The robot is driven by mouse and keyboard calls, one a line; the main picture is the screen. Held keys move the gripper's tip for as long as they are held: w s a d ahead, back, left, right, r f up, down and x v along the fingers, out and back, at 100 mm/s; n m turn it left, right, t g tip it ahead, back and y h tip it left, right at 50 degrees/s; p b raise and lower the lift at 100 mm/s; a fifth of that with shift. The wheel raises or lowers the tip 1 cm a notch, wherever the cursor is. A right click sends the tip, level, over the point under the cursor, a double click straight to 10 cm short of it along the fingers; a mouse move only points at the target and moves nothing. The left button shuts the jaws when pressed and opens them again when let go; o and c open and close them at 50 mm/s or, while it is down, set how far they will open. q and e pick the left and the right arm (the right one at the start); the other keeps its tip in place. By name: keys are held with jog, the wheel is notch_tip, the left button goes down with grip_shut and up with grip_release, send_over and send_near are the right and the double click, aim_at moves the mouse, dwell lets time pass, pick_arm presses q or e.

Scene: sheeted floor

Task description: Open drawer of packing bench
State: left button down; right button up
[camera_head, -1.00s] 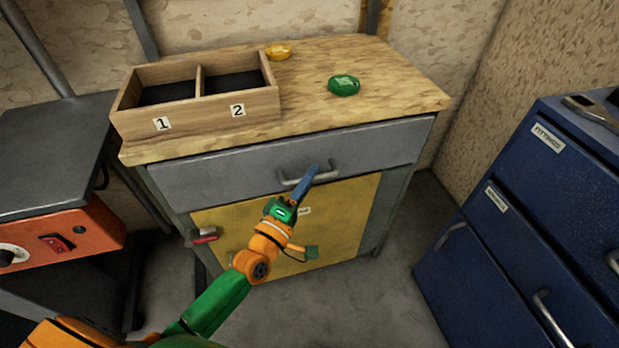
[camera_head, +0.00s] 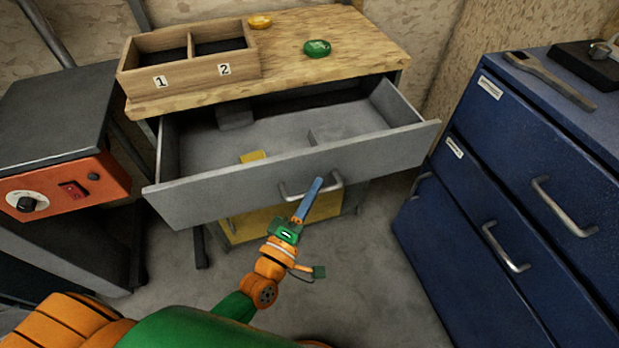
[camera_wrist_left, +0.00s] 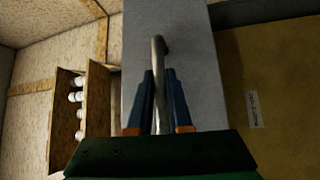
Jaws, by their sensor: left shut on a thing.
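The packing bench has a wooden top (camera_head: 365,40) and a wide grey drawer (camera_head: 225,197) below it. The drawer stands pulled well out, with its inside showing. A small yellow block (camera_head: 252,156) and grey pieces lie in it. My left gripper (camera_head: 314,188) is shut on the drawer's metal handle (camera_head: 290,196). In the left wrist view the blue fingers (camera_wrist_left: 160,95) stand on either side of the handle bar (camera_wrist_left: 158,50), in front of the grey drawer front (camera_wrist_left: 190,50). My right gripper is not in view.
A two-compartment wooden box (camera_head: 190,88) marked 1 and 2, a green item (camera_head: 317,48) and a yellow item (camera_head: 260,22) are on the bench top. A blue cabinet (camera_head: 480,190) stands close on the right, an orange-fronted unit (camera_head: 65,185) on the left.

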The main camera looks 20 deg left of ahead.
pick_arm(q)
jog(key=shift+s+d, duration=0.2)
jog(key=shift+s, duration=0.1)
jog(key=c, duration=0.9)
grip_release()
jog(key=shift+o, duration=0.2)
jog(key=v, duration=0.7)
